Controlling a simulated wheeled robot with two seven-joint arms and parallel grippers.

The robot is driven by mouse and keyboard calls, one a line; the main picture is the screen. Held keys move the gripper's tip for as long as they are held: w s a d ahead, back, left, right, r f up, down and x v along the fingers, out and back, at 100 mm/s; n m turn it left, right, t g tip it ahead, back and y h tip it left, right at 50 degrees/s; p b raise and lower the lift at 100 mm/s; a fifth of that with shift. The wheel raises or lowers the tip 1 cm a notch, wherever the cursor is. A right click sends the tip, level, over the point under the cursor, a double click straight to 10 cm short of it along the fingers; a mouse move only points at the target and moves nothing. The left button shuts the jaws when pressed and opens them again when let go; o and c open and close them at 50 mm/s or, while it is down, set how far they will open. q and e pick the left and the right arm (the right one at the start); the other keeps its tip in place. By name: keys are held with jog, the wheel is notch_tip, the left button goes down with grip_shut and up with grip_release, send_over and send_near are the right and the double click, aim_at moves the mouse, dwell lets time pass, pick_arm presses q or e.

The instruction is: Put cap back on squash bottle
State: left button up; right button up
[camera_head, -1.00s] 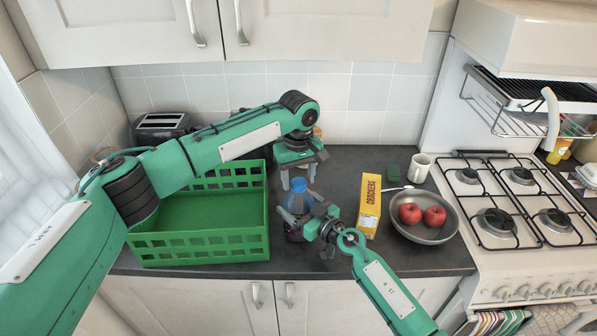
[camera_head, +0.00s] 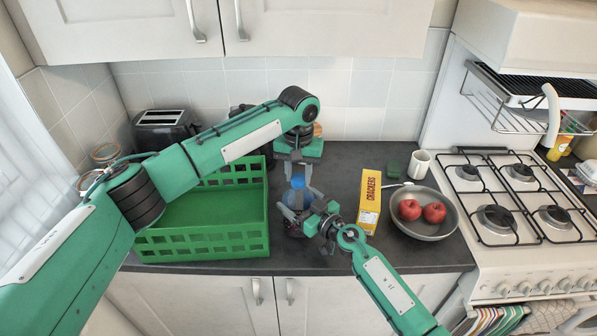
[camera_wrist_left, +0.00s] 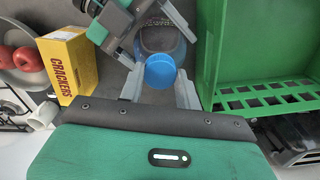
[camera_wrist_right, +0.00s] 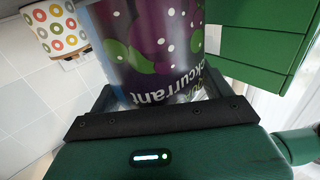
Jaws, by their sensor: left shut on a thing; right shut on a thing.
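The squash bottle (camera_head: 295,229) stands at the counter's front, partly hidden by my right gripper (camera_head: 302,208). That gripper is shut on its body. The right wrist view shows its purple blackcurrant label (camera_wrist_right: 160,45) between the fingers. My left gripper (camera_head: 298,175) points down from above, shut on the blue cap (camera_head: 297,182). The left wrist view shows the cap (camera_wrist_left: 160,72) between its fingertips, over the top of the clear blue bottle (camera_wrist_left: 162,38). The cap overlaps the bottle's neck in view, so I cannot tell whether they touch or whether the cap is seated.
A green crate (camera_head: 205,247) stands close left of the bottle. A yellow crackers box (camera_head: 371,200) stands to the right, beside a grey pan (camera_head: 425,232) with two apples. A white mug (camera_head: 420,164) and a toaster (camera_head: 165,125) are farther back. The hob (camera_head: 515,200) is at far right.

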pick_arm(q)
jog(key=m, duration=0.4)
jog(key=shift+m, duration=0.4)
jog(key=m, duration=0.8)
jog(key=shift+m, duration=0.4)
jog(key=m, duration=0.3)
jog(key=shift+m, duration=0.4)
jog(key=o, duration=1.2)
jog(key=shift+c, duration=0.2)
notch_tip(320, 180, up, 12)
